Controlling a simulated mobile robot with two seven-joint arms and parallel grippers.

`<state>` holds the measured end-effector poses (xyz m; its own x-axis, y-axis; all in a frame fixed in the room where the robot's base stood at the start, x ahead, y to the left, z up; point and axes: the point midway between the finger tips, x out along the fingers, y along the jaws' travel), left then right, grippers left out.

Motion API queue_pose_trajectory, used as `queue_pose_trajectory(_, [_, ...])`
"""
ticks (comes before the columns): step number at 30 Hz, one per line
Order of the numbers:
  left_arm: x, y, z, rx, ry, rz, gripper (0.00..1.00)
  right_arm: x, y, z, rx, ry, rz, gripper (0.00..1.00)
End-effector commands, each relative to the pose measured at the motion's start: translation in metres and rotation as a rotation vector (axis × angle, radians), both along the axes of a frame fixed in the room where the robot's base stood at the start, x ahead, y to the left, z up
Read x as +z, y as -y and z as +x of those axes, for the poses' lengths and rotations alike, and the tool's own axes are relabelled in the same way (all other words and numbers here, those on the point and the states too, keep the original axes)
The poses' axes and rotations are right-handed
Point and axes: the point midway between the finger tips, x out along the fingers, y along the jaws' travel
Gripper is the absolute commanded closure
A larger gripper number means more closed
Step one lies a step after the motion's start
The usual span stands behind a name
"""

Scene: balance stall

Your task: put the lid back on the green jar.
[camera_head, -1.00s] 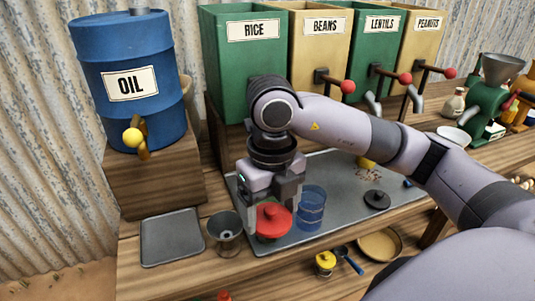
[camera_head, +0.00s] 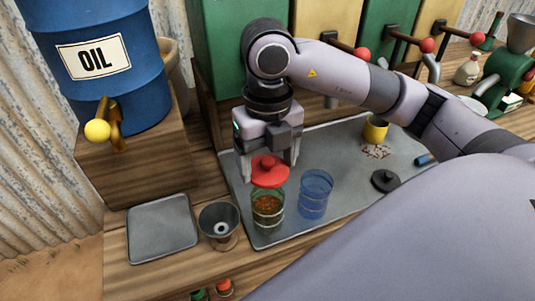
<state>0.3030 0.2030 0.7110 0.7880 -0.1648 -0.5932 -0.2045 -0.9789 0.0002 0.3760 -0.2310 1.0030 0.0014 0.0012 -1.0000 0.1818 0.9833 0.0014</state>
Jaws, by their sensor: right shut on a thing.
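The green jar (camera_head: 267,212) is greenish clear glass with orange-brown contents. It stands upright on the grey metal tray, near its front left corner. A red lid (camera_head: 269,178) with a round knob is right above the jar's mouth; whether it touches the rim I cannot tell. My right gripper (camera_head: 269,166) points down and is shut on the red lid, with a finger on each side. My left gripper is not in view.
An empty blue glass jar (camera_head: 315,197) stands close on the right. A dark lid (camera_head: 385,180) and a yellow cup (camera_head: 375,131) are on the grey tray (camera_head: 335,148). A metal funnel (camera_head: 220,222) and a small tray (camera_head: 162,228) are on the left.

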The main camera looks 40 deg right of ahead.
Motion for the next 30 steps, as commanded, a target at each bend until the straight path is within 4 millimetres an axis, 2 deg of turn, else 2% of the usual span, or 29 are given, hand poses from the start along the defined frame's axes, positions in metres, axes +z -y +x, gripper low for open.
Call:
queue_pose_trajectory(18, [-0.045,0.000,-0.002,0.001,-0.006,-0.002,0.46,-0.057,0.000,0.000,0.001,0.000,-0.001,0.50])
queue_pose_trajectory(30, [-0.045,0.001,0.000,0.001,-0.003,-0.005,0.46,-0.060,0.000,0.000,0.000,0.000,0.000,0.50])
